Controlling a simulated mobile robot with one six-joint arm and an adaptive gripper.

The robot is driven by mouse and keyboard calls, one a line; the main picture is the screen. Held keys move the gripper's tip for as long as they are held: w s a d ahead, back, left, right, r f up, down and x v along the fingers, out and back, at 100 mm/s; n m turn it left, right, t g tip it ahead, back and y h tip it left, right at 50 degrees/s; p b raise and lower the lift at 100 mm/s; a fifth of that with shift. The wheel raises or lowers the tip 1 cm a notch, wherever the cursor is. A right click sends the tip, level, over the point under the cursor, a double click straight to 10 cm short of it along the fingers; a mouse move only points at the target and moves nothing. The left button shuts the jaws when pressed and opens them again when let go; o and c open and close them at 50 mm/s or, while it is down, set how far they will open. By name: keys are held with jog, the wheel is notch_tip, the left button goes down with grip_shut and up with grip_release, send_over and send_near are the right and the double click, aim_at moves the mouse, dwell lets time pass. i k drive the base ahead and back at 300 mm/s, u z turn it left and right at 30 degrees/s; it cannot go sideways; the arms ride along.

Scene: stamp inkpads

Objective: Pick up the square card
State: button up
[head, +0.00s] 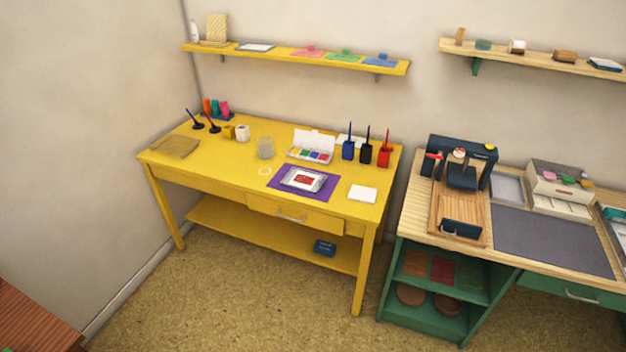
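A white, roughly square card (362,194) lies flat near the right front of the yellow table (225,179). To its left, a grey-white tray with a red pad (304,180) sits on a purple mat (276,182), apart from the card. Another pale flat item, perhaps paper, lies partly hidden behind the blue pot at the table's back. My gripper is not in view, so its state and distance from the card do not show.
Blue, black and red pots (367,153) with upright handles stand behind the card. An open paint box (312,147) stands behind the mat. The table's front edge is close to the card. A wooden workbench (510,216) with a dark press stands at right.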

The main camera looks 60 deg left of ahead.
aim_at(311, 182)
jog(key=i, duration=1.4)
jog(key=u, duration=4.3)
jog(key=i, duration=0.1)
jog(key=z, duration=2.4)
jog(key=i, duration=0.55)
jog(key=u, duration=0.05)
